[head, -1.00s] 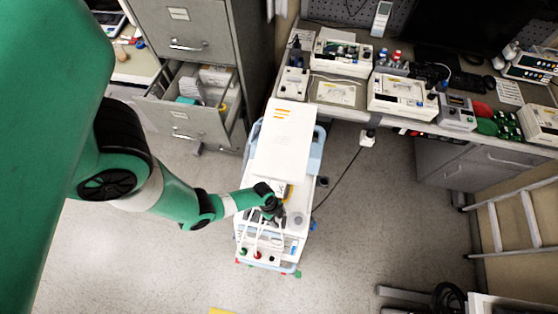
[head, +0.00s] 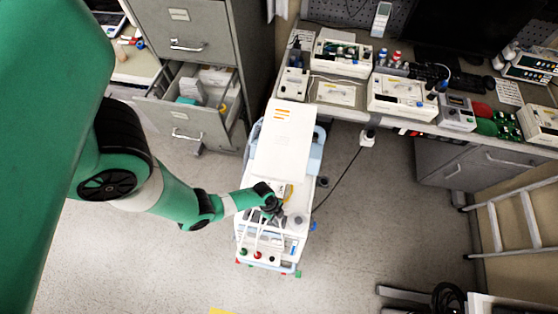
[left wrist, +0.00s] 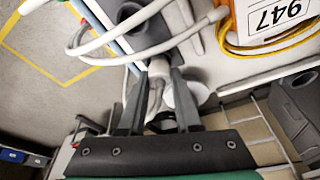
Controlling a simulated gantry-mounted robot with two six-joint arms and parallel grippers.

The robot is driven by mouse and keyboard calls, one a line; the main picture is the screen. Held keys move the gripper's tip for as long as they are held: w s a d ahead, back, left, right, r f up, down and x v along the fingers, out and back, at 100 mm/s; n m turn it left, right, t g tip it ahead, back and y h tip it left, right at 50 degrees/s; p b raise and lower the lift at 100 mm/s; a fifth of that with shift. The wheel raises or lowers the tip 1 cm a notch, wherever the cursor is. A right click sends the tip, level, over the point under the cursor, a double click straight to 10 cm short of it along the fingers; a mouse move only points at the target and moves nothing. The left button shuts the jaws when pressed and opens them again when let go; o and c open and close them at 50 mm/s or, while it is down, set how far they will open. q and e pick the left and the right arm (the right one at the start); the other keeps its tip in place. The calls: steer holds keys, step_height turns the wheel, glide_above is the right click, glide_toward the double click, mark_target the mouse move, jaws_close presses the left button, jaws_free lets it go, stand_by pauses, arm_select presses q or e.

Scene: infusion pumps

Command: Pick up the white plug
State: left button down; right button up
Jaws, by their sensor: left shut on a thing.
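The white plug (left wrist: 158,69) is between the two fingers of my left gripper (left wrist: 157,80) in the left wrist view, with its pale cable looping off to the upper left. The fingers are shut on it. In the head view my left gripper (head: 275,208) is over the front part of the white medical cart (head: 285,145). The plug is too small and too covered by the gripper to make out there. My right gripper is not in view.
A workbench with several pumps (head: 402,94) stands behind. An open drawer (head: 200,95) is at the left, a ladder (head: 510,220) at the right. Floor around the cart is mostly clear.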

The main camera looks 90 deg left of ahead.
mark_target(280, 221)
arm_select(q)
steer(key=p+v, duration=0.1)
steer(key=v, duration=0.1)
steer(key=d+p+v, duration=0.1)
steer(key=p+v, duration=0.1)
steer(key=shift+r, duration=0.4)
steer(key=s+d+r+p, duration=0.2)
steer(key=s+r+p, duration=0.6)
steer(key=s, duration=0.5)
steer(key=shift+d+p, duration=0.4)
steer(key=shift+p, duration=0.35)
